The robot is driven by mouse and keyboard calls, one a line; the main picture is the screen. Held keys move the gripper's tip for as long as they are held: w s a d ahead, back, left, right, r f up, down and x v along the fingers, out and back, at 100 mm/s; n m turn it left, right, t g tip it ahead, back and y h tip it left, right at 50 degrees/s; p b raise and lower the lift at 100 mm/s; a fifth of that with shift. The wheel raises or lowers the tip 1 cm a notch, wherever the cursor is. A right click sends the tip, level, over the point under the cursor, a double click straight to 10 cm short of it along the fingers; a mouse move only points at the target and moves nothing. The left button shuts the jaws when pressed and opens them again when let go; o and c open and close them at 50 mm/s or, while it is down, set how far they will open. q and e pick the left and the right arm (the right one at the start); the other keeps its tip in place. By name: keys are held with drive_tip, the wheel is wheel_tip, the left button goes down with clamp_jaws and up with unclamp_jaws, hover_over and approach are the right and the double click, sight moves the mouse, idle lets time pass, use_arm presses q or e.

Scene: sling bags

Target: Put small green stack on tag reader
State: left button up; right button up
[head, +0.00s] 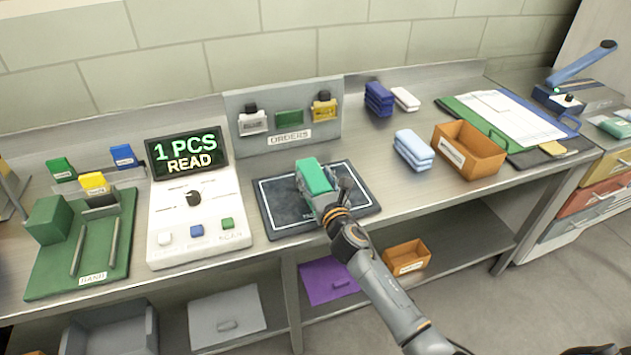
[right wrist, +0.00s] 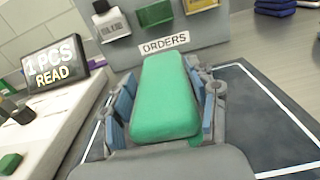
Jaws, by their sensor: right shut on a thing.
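The small green stack (head: 313,176) is at the dark tag reader pad (head: 277,223) with a white outline, in the head view. My right gripper (head: 318,200) is shut on it, over the pad. In the right wrist view the green stack (right wrist: 165,95) lies between the blue-padded fingers, with the pad (right wrist: 262,118) below. Whether the stack touches the pad is hard to tell. The reader's display (head: 187,152) says "1 PCS READ". My left gripper is not in view.
An orders board (head: 285,115) stands behind the pad. A green banding station (head: 85,245) is at left. Light blue folded stacks (head: 413,150) and an orange bin (head: 469,150) are to the right. Dark blue stacks (head: 379,99) lie farther back.

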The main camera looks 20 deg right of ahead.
drive_tip(key=shift+f, duration=0.15)
drive_tip(key=shift+f, duration=0.15)
drive_tip(key=o, duration=1.3)
drive_tip(key=shift+r, duration=0.2)
drive_tip(key=s, duration=1.1)
drive_tip(key=shift+d+f, duration=0.1)
drive_tip(key=shift+d, duration=0.1)
drive_tip(key=shift+s, duration=0.55)
